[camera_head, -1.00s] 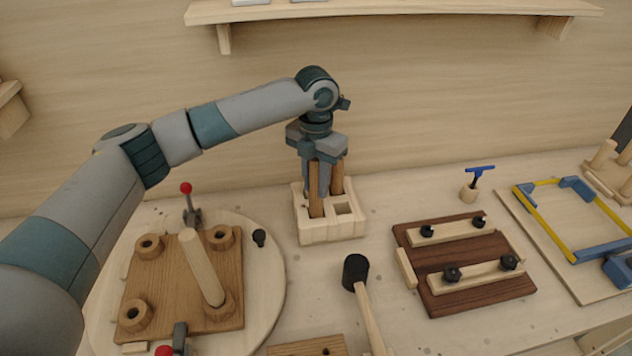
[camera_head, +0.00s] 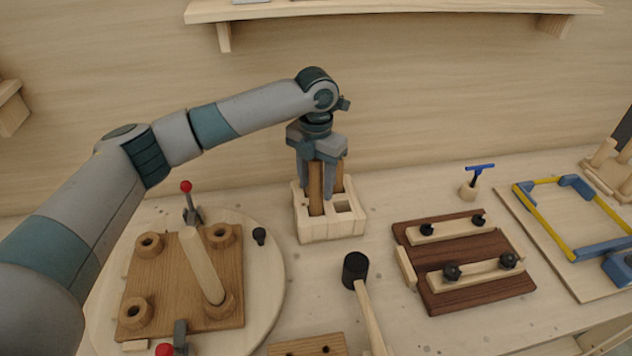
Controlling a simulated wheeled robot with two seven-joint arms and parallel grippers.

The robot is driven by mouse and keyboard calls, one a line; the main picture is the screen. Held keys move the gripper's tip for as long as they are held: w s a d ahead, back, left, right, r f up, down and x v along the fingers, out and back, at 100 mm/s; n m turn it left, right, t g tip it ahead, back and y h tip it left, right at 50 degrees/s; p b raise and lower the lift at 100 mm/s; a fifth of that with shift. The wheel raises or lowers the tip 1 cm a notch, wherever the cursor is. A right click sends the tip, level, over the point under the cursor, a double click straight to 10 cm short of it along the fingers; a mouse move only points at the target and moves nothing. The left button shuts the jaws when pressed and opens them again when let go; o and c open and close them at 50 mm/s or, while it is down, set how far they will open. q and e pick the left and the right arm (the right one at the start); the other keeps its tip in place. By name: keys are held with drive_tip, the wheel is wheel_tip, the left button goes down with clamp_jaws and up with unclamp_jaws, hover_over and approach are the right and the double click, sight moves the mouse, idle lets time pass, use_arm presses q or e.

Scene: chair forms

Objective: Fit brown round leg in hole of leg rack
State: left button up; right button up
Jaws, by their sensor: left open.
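The leg rack (camera_head: 332,227) is a pale wooden block with square holes, standing on the table near the back wall. Two brown legs stand upright in it, a front brown leg (camera_head: 315,188) and another brown leg (camera_head: 338,176) behind and to its right. The front right hole is empty. My left gripper (camera_head: 318,176) points down over the rack with its fingers open around the upper part of the legs. I cannot tell which leg it touches, if any. My right gripper is not in view.
A round board (camera_head: 265,275) at left carries a brown seat plate (camera_head: 165,280) with ring sockets and a pale leg (camera_head: 202,265). A black-headed mallet (camera_head: 356,268) lies in front of the rack. A dark clamped board (camera_head: 470,287) lies to the right.

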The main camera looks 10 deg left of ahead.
use_arm(q)
drive_tip(key=shift+r, duration=0.1)
drive_tip(key=shift+r, duration=0.5)
wheel_tip(320, 180, up, 15)
drive_tip(key=b, duration=0.4)
drive_tip(key=shift+r+b, duration=0.2)
drive_tip(key=shift+b, duration=0.1)
drive_tip(key=shift+r, duration=0.45)
